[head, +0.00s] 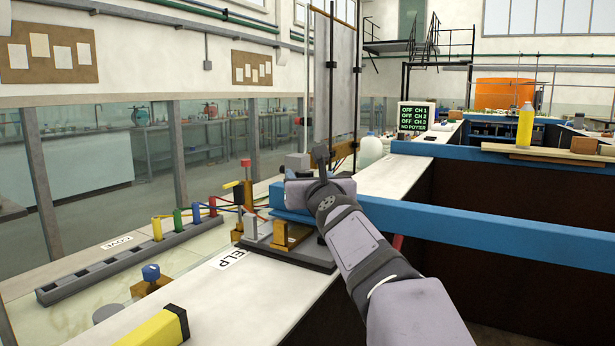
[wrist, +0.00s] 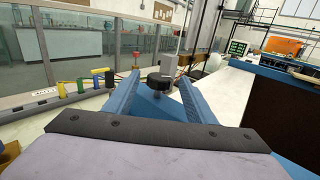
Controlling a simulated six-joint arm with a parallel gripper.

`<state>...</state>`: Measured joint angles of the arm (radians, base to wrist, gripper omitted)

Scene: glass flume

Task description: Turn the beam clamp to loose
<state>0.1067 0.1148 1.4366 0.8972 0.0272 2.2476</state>
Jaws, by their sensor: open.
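A black round knob (wrist: 160,80), which looks like the beam clamp, shows in the wrist view on top of a blue beam (wrist: 158,108), with a grey block just behind it. My gripper (wrist: 161,76) is open, its two blue fingers spread to the left and right of the knob. I cannot tell whether either finger touches it. In the head view the blue beam (head: 480,222) runs to the right behind my arm. My wrist hides the fingers and the knob there. The clamp's setting cannot be read.
A grey strip (head: 130,262) with coloured plugs and cables lies to the left. A yellow block (head: 155,330) is at the front edge. The white bench top (head: 215,305) has bare room in front.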

